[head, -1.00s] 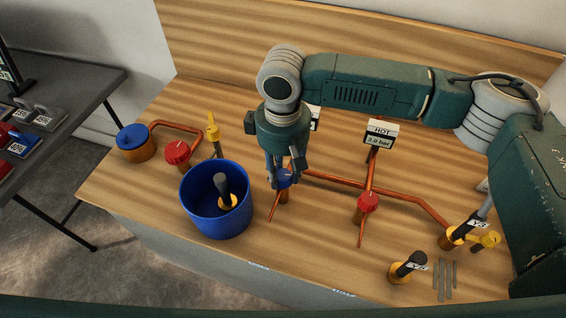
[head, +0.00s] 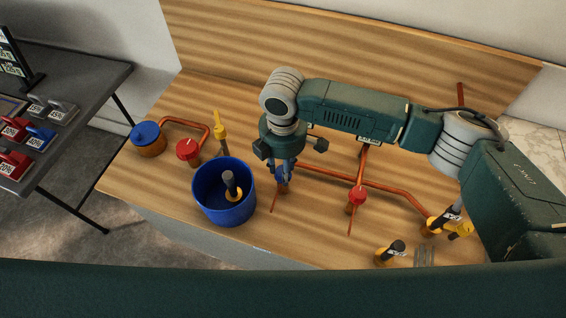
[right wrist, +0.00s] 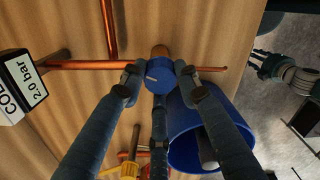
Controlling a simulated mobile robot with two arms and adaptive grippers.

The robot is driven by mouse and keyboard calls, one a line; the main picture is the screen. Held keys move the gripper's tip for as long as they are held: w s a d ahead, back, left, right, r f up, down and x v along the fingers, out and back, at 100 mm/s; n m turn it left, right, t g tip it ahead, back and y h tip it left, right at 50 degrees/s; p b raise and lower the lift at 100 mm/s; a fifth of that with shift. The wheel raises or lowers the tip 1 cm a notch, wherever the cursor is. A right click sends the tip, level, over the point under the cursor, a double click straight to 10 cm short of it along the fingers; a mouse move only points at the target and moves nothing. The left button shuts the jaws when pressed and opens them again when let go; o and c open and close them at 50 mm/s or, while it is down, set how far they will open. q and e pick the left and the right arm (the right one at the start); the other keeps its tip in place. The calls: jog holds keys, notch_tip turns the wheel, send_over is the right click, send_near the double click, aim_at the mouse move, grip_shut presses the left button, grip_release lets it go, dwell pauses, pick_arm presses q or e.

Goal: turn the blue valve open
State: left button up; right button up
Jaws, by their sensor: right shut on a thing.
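The blue valve (right wrist: 159,77) is a round knob with a pale mark on top, set on a copper pipe. It shows in the right wrist view between my fingers. In the head view the gripper mostly hides it. My right gripper (head: 283,178) points down over it. In the right wrist view the fingers of this gripper (right wrist: 158,84) are shut on the knob from its sides. What looks like my left gripper (right wrist: 262,65) is at the right of the right wrist view, too small and dark to read, well away from the valve.
A blue bucket (head: 208,210) with a dark-handled tool inside stands close left of the valve. Red valves (head: 358,195) (head: 188,149), a yellow handle (head: 219,125) and copper pipes (head: 380,185) share the wooden bench. The COLD sign (right wrist: 20,85) is near my right gripper.

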jog(key=shift+n+p, duration=0.7)
jog(key=shift+n, duration=1.4)
jog(key=o, duration=1.1)
jog(key=shift+o, duration=0.2)
jog(key=shift+r, duration=0.3)
notch_tip(320, 180, up, 12)
jog(key=shift+f, duration=0.25)
